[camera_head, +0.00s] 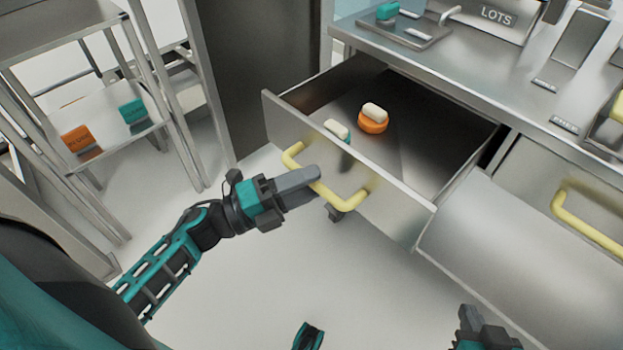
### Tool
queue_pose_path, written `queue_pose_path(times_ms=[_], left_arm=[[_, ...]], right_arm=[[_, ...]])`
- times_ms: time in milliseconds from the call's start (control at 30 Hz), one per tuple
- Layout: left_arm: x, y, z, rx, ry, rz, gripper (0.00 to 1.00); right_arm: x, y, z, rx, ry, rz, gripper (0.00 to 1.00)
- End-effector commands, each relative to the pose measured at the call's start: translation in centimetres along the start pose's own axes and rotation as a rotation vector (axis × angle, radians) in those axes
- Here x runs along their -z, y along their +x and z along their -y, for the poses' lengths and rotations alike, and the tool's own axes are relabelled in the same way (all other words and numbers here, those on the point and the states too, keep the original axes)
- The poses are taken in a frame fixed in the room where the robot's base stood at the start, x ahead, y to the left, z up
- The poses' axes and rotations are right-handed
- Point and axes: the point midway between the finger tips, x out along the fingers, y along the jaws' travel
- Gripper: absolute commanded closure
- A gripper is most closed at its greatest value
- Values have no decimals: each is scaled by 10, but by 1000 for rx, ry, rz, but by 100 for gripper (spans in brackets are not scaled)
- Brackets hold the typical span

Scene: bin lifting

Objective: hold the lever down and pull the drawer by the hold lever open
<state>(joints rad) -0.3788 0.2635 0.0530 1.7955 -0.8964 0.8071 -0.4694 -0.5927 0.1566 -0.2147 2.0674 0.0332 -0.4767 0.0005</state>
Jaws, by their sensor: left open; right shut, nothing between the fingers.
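The metal drawer (425,217) stands open below the counter and has a yellow bar handle (347,202) on its front. Inside lie an orange piece (372,125) with a cream-coloured piece on it, and a teal piece with a cream one, partly hidden by the drawer front. My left gripper (314,182) is open at the handle, its fingertips overlapping the bar; I cannot tell whether they touch it. My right gripper (466,312) is shut and empty at the bottom right, low and away from the drawer. I cannot clearly pick out the hold lever.
The counter (480,75) carries a tray with a teal piece, a "LOTS" sign (497,16) and upright fixtures. A closed drawer with a yellow handle (585,226) is at the right. A rack (105,122) with orange and teal blocks stands left. The floor between is clear.

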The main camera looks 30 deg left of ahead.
Motion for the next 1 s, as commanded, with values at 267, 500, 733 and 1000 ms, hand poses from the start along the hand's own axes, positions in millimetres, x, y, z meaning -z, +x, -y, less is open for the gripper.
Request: queue_pose_path(times_ms=[267,500,733,1000], left_arm=[[0,-61,-1,-6,-1,3,56],[0,-103,-1,-5,0,1,56],[0,-117,0,-2,2,2,56],[0,-118,0,-1,1,2,56]], right_arm=[[0,0,0,0,0,-1,100],[1,0,0,0,2,-1,100],[2,0,2,0,7,-3,100],[2,0,2,0,9,-3,100]])
